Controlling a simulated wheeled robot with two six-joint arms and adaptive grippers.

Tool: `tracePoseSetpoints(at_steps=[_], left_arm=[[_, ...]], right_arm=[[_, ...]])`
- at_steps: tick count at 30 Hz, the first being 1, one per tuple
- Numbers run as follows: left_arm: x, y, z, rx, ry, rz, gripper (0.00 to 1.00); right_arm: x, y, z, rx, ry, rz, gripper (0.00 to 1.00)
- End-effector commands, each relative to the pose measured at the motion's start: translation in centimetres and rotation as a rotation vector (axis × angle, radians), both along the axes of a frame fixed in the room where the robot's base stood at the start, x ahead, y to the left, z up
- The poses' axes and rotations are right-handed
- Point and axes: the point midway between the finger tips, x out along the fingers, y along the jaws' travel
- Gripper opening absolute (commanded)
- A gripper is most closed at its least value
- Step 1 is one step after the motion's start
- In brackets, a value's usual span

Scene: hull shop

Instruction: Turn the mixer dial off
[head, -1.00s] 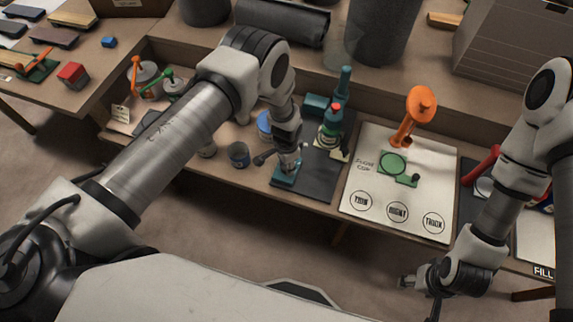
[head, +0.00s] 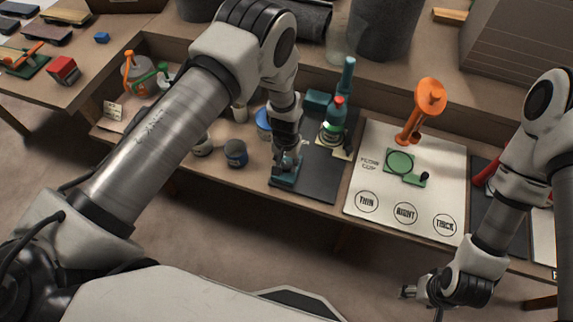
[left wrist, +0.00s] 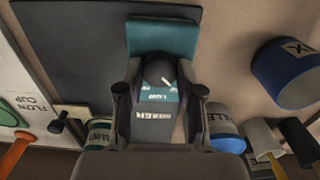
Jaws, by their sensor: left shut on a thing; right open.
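The teal mixer (head: 285,179) stands on a dark mat (head: 312,188) at the middle of the bench. In the left wrist view its front carries a MIXER label (left wrist: 153,114), a smaller marking that seems to read LOW, and a dark round dial (left wrist: 157,70) with a short white pointer slanting to the lower right. My left gripper (head: 289,160) is over the mixer. In the left wrist view its fingers (left wrist: 160,90) are on both sides of the dial, shut on it. The gripper hides the dial in the head view. My right gripper (head: 422,295) is open and empty, in front of the bench.
A red-capped bottle (head: 335,118) stands close behind the mixer. A white board (head: 360,185) with THIN, RIGHT and THICK circles and an orange cup stand (head: 413,125) lies to the right. The floor before the bench is clear.

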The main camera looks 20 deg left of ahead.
Motion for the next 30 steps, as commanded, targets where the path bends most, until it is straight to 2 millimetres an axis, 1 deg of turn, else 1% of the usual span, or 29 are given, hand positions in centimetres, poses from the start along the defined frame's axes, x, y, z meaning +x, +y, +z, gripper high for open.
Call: tracePoseSetpoints(at_steps=[1,8,20,21,22,23,30], left_arm=[[0.04,0.00,-0.14,0.000,-0.001,0.017,0.02],[0.00,0.00,-0.01,0.000,0.000,0.068,0.02],[0.00,0.00,0.04,0.000,0.000,0.075,0.02],[0.00,0.00,0.04,0.000,0.000,0.075,0.47],[0.00,0.00,0.04,0.000,0.000,0.075,0.58],[0.00,0.00,0.04,0.000,0.000,0.075,0.62],[0.00,0.00,0.02,0.000,0.000,0.074,0.62]], right_arm=[[0.00,0.00,-0.34,0.000,0.000,0.000,0.62],[0.00,0.00,-0.64,0.000,0.000,0.000,0.62],[0.00,0.00,-0.63,0.000,0.000,0.000,0.62],[0.00,0.00,-0.63,0.000,0.000,0.000,0.62],[0.00,0.00,-0.63,0.000,0.000,0.000,0.62],[0.00,0.00,-0.63,0.000,0.000,0.000,0.62],[0.00,0.00,-0.64,0.000,0.000,0.000,0.62]])
